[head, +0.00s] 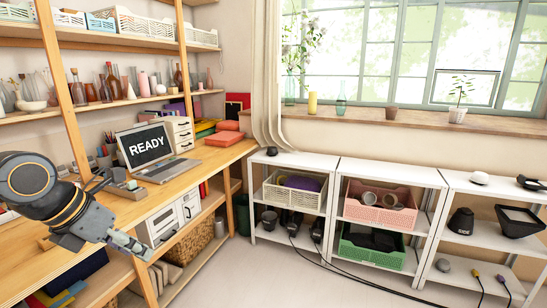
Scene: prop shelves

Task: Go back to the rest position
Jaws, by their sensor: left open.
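My left arm comes in at the left edge, in front of the wooden desk. My left gripper (135,247) points down and to the right in front of the desk's front edge. It is open, and I see nothing between its fingers. My right gripper is out of view.
The wooden desk (218,158) bears a laptop (150,146) reading READY and red boxes (225,139). White shelves (295,158) stand under the window, with a cream crate (295,196), a pink crate (380,214) and a green crate (372,254). Black cables cross the open floor.

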